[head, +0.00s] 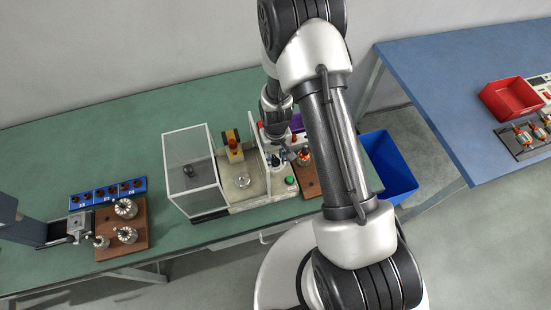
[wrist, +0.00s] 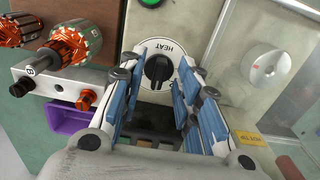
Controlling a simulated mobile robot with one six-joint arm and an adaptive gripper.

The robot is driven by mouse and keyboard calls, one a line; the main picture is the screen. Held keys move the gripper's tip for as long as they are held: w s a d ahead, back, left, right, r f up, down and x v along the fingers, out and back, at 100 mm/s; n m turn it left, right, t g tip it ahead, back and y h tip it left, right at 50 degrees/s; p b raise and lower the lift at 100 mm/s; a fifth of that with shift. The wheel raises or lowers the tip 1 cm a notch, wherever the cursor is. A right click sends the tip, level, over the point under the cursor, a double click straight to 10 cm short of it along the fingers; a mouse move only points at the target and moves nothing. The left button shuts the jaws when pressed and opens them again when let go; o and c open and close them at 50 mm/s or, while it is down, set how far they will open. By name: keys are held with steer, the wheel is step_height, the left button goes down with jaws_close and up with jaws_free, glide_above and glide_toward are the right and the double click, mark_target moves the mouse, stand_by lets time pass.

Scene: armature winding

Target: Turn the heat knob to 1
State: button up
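The heat knob (wrist: 158,68) is black and sits on a round white dial (wrist: 172,50) marked HEAT, which appears upside down in the wrist view. A pale mark shows on the knob, but I cannot read which number it points at. My gripper (wrist: 160,62) is open, with one blue-padded finger on each side of the knob. I cannot tell whether either finger touches it. The near part of the dial is hidden by my fingers. In the head view my gripper (head: 284,155) is at the right part of the machine, and the knob cannot be made out.
A green button (wrist: 151,2) is beyond the dial. A clear guard with a silver disc (wrist: 262,63) behind it is to the right. Copper-wound armatures (wrist: 75,45) and a purple bin (wrist: 78,120) are to the left. The machine (head: 245,202) stands on a green table (head: 80,150).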

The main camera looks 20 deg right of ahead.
steer(key=shift+f, duration=0.5)
jaws_close()
